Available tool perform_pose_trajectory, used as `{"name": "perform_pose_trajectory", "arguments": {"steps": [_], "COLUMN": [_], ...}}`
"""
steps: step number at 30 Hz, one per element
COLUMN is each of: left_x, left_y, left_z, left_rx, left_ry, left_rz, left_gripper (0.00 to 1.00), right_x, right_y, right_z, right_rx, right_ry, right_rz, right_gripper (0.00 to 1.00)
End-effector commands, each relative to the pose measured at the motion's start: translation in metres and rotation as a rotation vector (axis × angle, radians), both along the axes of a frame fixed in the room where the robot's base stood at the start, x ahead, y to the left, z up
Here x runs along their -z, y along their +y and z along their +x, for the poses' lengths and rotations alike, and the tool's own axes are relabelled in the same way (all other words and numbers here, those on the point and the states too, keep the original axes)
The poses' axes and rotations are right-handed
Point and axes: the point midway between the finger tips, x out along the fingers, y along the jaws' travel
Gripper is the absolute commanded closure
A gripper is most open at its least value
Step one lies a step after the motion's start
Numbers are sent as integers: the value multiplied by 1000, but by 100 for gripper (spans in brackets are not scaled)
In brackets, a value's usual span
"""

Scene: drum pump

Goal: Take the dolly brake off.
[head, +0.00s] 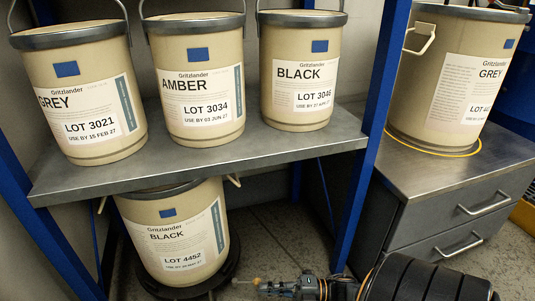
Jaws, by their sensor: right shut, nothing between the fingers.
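A black round dolly (233,263) stands on the floor under the shelf, and a beige drum labelled BLACK LOT 4452 (180,262) stands on it. Only part of the dolly's dark rim shows; its underside is in shadow, and I cannot make out the brake clearly. My right gripper (243,282) reaches in from the lower right, low near the floor, just right of the dolly's right edge. Its fingers are small in view and shut, with nothing held. I cannot tell whether the fingertips touch the dolly. My left gripper is out of view.
A grey shelf (235,150) with blue posts (372,130) bears three drums above the dolly. A grey drawer cabinet (440,215) with another drum (440,115) on it stands at right. Speckled floor (262,245) is open between the dolly and the right post.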

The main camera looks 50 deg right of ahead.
Motion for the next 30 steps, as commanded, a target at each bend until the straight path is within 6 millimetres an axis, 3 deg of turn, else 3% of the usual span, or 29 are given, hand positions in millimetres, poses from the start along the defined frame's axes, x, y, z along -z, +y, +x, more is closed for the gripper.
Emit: {"name": "perform_pose_trajectory", "arguments": {"steps": [10,21,30], "left_x": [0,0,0], "left_y": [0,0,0], "left_z": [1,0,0], "left_rx": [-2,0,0], "left_ry": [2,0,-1], "left_rz": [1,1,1], "left_gripper": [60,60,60], "right_x": [1,7,8], "right_y": [-8,-57,-77], "right_z": [-9,-66,-90], "right_rx": [1,2,0], "right_ry": [2,4,0], "right_rz": [-1,-2,0], "right_gripper": [100,100,100]}}
